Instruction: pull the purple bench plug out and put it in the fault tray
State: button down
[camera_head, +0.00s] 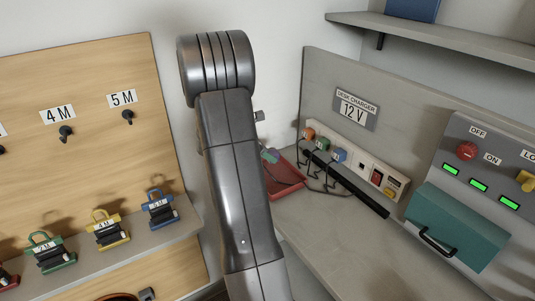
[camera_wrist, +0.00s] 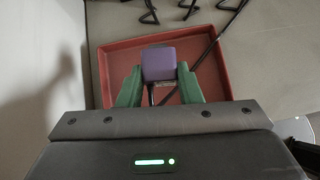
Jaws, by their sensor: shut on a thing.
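The purple bench plug (camera_wrist: 159,64) is a small block with a dark cable, held between the green fingers of my gripper (camera_wrist: 160,86) in the wrist view. It is over the red fault tray (camera_wrist: 225,46). I cannot tell how high above the tray floor it is. Most of my gripper is hidden behind my arm there.
A white socket strip (camera_head: 364,166) on the bench holds orange, green and blue plugs with black cables. A teal box (camera_head: 455,232) stands right, below a grey switch panel (camera_head: 485,150).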

jog(key=shift+f+b, duration=2.1)
jog(key=shift+f, duration=1.35)
jog(key=c, duration=0.9)
grip_release()
jog(key=shift+c, duration=0.2)
jog(key=shift+r, duration=0.1)
jog(key=p+v, duration=0.1)
jog(key=v, duration=1.2)
jog(key=shift+a+r, duration=0.15)
jog(key=shift+a, duration=0.15)
jog(key=shift+s, duration=0.15)
